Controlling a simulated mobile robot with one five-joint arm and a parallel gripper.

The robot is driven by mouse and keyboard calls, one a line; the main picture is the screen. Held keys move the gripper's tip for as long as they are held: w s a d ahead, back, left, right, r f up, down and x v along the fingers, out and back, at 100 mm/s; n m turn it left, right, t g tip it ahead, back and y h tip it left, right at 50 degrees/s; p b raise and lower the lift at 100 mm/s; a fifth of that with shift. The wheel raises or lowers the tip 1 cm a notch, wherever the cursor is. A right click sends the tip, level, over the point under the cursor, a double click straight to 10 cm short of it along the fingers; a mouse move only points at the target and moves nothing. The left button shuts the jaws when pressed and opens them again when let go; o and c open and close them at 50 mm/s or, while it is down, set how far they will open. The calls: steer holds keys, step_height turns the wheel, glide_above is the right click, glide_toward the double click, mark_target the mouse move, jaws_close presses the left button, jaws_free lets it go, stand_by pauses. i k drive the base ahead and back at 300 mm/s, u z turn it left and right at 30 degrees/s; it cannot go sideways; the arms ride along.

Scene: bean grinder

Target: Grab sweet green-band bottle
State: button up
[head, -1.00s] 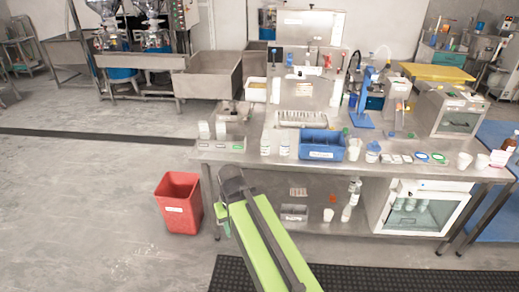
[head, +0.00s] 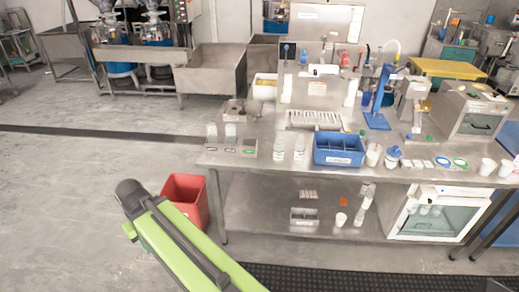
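Two small pale bottles stand upright side by side on the steel table, left of the blue bin: a left bottle (head: 279,147) and a right bottle (head: 299,148). Their bands and lettering are too small to read, so I cannot tell which is the sweet green-band one. I cannot make out gripper fingers.
A blue divided bin (head: 339,149) stands right of the bottles. A white tube rack (head: 315,119) and a blue stand (head: 376,105) are behind. A red bin (head: 187,196) is on the floor beside my arm. The table's front edge (head: 240,165) lies between arm and bottles.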

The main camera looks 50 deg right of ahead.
mark_target(278, 146)
steer(key=z, duration=0.05)
steer(key=i, duration=1.35)
steer(key=z, duration=0.55)
